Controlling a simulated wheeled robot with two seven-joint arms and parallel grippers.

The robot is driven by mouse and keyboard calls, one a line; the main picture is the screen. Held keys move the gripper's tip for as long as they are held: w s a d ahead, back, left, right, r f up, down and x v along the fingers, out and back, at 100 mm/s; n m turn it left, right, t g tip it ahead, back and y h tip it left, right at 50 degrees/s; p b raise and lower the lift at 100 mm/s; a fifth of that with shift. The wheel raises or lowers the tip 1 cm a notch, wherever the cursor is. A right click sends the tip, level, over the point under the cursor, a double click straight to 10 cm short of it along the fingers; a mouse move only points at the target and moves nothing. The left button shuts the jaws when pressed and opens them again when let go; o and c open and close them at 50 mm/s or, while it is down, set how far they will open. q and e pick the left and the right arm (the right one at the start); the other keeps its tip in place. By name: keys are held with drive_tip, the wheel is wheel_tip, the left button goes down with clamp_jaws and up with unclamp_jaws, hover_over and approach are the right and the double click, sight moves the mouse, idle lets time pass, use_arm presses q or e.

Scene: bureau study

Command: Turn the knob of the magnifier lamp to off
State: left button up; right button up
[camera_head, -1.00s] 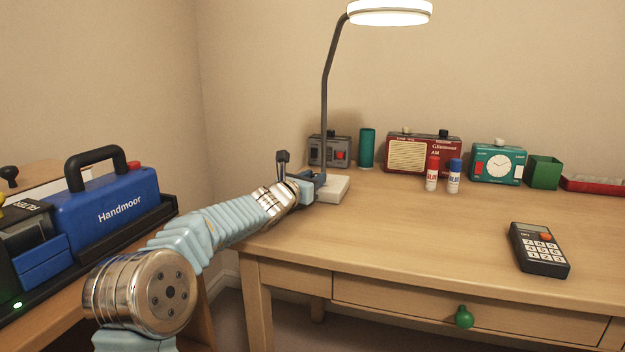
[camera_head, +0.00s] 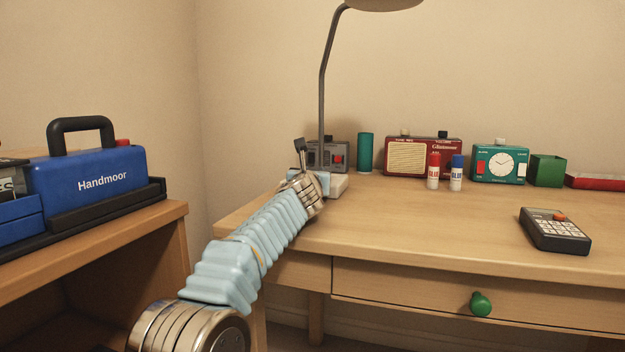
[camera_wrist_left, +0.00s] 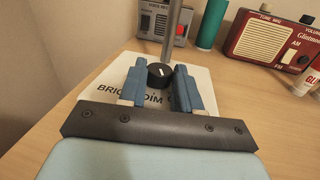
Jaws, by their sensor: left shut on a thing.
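The magnifier lamp (camera_head: 323,85) stands at the back left of the desk, its head cut off by the top edge and showing no glow. Its white base (camera_wrist_left: 203,72) carries a black knob (camera_wrist_left: 160,73) with a pale pointer line and lettering in front, partly covered. In the left wrist view, my left gripper (camera_wrist_left: 158,82) has its two blue fingers on either side of the knob, shut on it. In the head view my left wrist hides the knob and much of the base. My right gripper is in neither view.
A grey device (camera_head: 328,155), a green cylinder (camera_head: 365,152), a red radio (camera_head: 424,157) and two glue sticks (camera_head: 433,171) stand close behind and right of the lamp. A calculator (camera_head: 555,231) lies at the right. The middle of the desk is clear.

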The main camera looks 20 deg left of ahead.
use_arm(q)
drive_tip(key=o, duration=0.8)
drive_tip(key=shift+c, duration=0.2)
drive_tip(key=s, duration=0.4)
drive_tip(key=s+d, duration=0.1)
drive_tip(key=s, duration=0.4)
drive_tip(key=s+d, duration=0.1)
drive_tip(key=s, duration=0.3)
drive_tip(key=shift+s+b, duration=0.35)
drive_tip(key=shift+b, duration=0.05)
